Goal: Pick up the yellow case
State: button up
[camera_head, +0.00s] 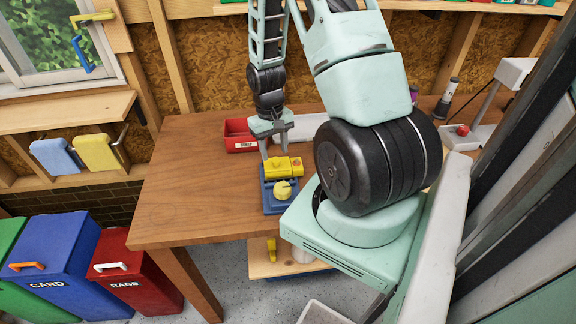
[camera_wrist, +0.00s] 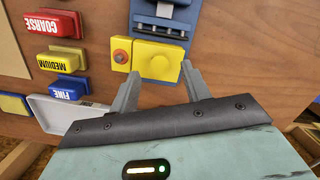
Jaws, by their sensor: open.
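The yellow case (camera_head: 280,167) sits at the far end of a blue device (camera_head: 268,200) on the wooden table. It has a raised round part and a red button, and also shows in the wrist view (camera_wrist: 171,64). My gripper (camera_head: 274,151) points down over the case's far edge. In the wrist view, the open fingers (camera_wrist: 161,72) reach toward the case, with nothing held between them. I cannot tell whether they touch it.
A red scrap bin (camera_head: 239,136) stands behind, left of my gripper. In the wrist view, red COARSE (camera_wrist: 52,22), yellow MEDIUM (camera_wrist: 60,62) and blue FINE (camera_wrist: 68,87) blocks lie near a grey tray (camera_wrist: 60,118). The table's left part (camera_head: 195,190) is clear.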

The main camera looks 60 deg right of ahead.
aim_at(276, 160)
jog(key=shift+s+a+f+p, duration=0.1)
jog(key=shift+s+f+p, duration=0.1)
jog(key=shift+f, duration=0.55)
jog(key=shift+s+f+p, duration=0.1)
jog(key=shift+f+p, duration=0.05)
jog(key=shift+f, duration=0.6)
grip_shut()
